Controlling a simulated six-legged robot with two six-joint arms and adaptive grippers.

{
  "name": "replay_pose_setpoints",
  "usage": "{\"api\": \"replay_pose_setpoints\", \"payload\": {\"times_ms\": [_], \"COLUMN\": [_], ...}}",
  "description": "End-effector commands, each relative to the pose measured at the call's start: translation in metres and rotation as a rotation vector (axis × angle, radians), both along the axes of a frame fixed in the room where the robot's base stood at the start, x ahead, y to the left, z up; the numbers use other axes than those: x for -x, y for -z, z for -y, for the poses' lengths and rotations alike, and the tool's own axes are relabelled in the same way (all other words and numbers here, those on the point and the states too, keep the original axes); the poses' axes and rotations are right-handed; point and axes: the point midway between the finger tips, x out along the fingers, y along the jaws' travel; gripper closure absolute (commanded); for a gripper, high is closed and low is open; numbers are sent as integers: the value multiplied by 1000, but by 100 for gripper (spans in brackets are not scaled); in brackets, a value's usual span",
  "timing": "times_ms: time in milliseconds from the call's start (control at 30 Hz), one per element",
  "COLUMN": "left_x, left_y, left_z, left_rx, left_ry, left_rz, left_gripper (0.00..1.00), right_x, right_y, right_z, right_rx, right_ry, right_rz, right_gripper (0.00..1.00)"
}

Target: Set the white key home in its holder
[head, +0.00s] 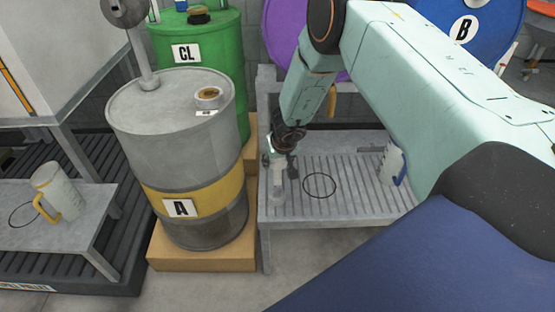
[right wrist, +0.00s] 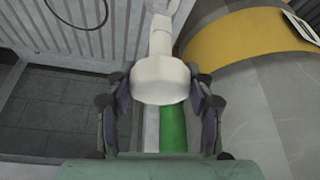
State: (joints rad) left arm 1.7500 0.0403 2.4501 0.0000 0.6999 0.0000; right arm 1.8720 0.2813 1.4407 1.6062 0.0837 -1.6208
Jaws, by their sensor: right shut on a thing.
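The white key (right wrist: 160,80) is between the fingers of my right gripper (right wrist: 160,105); its broad pale end faces the right wrist camera and a narrower stem runs away from it. In the head view my right gripper (head: 282,158) points down over the left end of the slatted bench, with a pale piece (head: 279,183) showing below it. The fingers are shut on the key. Whether its lower end touches the bench, I cannot tell. I cannot make out the key's holder in either view. My left gripper is not in view.
The slatted bench (head: 345,208) bears a black ring mark (head: 319,185) and a blue-handled jug (head: 392,163). Grey drum A (head: 180,130) stands close left of my gripper, with green drum CL (head: 222,45) behind. A yellow-handled jug (head: 62,192) stands on the left table.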

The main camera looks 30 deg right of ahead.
Motion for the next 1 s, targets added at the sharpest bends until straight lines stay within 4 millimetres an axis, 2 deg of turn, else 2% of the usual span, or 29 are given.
{"api": "replay_pose_setpoints", "payload": {"times_ms": [367,567,700,1000], "left_x": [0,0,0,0], "left_y": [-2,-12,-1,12], "left_z": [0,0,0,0], "left_rx": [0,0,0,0], "left_ry": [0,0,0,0], "left_rz": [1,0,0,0], "left_gripper": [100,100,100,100], "right_x": [-5,-5,-6,-4], "right_y": [-1,-2,13,33], "right_z": [-1,-1,-2,-1], "right_rx": [0,1,0,0], "right_ry": [0,-3,-1,-1], "right_rz": [1,-1,0,0], "right_gripper": [81,81,81,81]}}
